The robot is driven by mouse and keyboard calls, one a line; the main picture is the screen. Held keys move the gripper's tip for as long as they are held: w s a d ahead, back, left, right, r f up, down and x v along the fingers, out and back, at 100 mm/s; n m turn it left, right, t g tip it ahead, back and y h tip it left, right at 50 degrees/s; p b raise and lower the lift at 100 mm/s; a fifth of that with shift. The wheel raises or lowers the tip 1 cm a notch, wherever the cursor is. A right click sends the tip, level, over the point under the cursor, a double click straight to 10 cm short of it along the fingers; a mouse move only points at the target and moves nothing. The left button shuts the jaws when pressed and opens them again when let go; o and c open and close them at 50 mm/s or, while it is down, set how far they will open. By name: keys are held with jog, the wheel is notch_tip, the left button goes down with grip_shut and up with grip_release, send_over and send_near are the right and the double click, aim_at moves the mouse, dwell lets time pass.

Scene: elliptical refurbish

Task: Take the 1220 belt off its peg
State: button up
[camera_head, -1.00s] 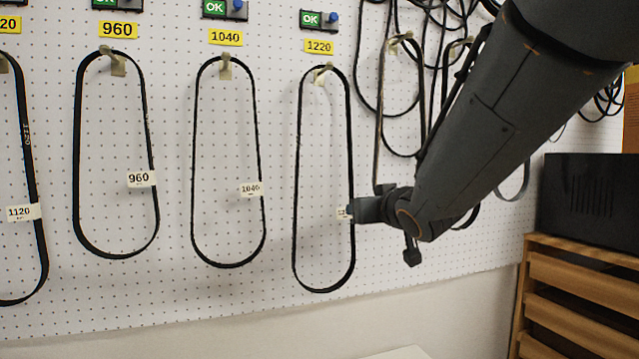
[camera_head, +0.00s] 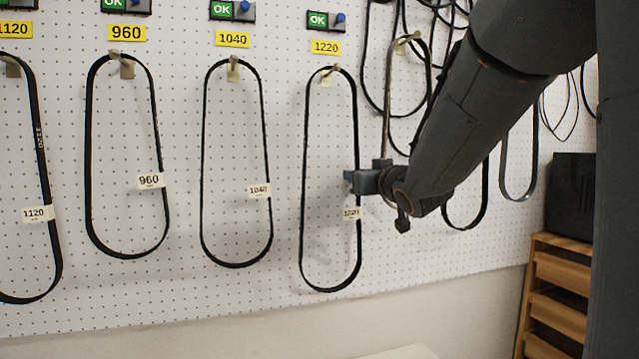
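The 1220 belt (camera_head: 304,180) is a long black loop hanging from its peg (camera_head: 327,76) on the white pegboard, under a yellow 1220 label (camera_head: 326,47). A small white 1220 tag (camera_head: 351,213) sits on its right strand. My gripper (camera_head: 352,178) is at that right strand, a little above the tag, coming from the right. Its fingertips are small and overlap the strand, so I cannot tell whether they are closed on it. The belt's top still rests on the peg.
The 1040 belt (camera_head: 204,160), 960 belt (camera_head: 88,160) and 1120 belt (camera_head: 40,160) hang to the left. Several more belts hang behind my arm at right. A black box (camera_head: 570,195) stands on a wooden rack (camera_head: 560,270) at the lower right.

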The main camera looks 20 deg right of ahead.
jog(key=shift+w, duration=0.25)
jog(key=shift+c, duration=0.5)
grip_shut()
